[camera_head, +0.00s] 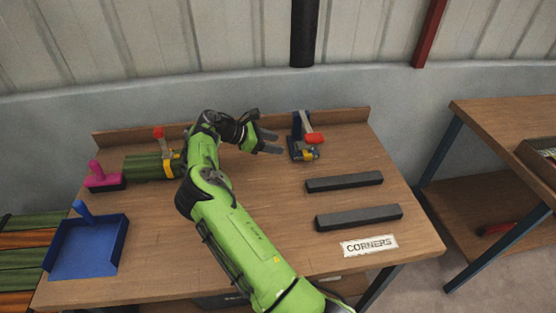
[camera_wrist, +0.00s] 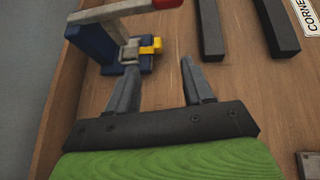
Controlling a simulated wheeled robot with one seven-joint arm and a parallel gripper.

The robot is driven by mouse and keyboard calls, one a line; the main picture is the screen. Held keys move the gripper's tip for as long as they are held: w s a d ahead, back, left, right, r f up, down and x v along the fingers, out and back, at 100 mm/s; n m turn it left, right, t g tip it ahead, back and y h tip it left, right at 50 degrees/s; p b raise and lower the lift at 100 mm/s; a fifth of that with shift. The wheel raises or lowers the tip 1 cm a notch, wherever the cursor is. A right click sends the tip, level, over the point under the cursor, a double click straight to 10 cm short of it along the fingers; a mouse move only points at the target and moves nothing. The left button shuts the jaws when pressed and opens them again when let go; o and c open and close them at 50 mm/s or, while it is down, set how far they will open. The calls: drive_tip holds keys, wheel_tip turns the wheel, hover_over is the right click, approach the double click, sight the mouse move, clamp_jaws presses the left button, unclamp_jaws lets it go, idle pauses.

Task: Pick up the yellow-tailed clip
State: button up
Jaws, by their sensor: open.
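A small clip with a yellow tail (camera_head: 308,155) sits at the blue press fixture (camera_head: 297,124) near the back of the workbench. In the wrist view the yellow tail (camera_wrist: 151,46) sticks out to the right of a grey metal part, low on the blue fixture (camera_wrist: 92,40). The fixture has a red-tipped lever (camera_head: 314,138) above the clip. My gripper (camera_head: 270,141) is just left of the fixture in the head view. In the wrist view its fingers (camera_wrist: 159,68) are open and empty, with the clip just beyond them, nearer the left finger.
Two dark bars (camera_head: 344,182) (camera_head: 359,217) lie right of centre, near a "CORNERS" label (camera_head: 369,246). A green bundle (camera_head: 148,167) with a yellow-and-red clamp, a pink-handled block (camera_head: 104,181) and a blue tray (camera_head: 87,250) are at left. The bench's back lip (camera_head: 340,115) runs behind the fixture.

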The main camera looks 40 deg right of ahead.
drive_tip(key=w+f, duration=0.1)
drive_tip(key=n+b, duration=0.1)
drive_tip(key=b, duration=0.3)
approach(309, 154)
drive_tip(key=x, duration=0.9)
drive_tip(key=shift+a+r, duration=0.1)
drive_tip(key=shift+c, duration=0.9)
clamp_jaws()
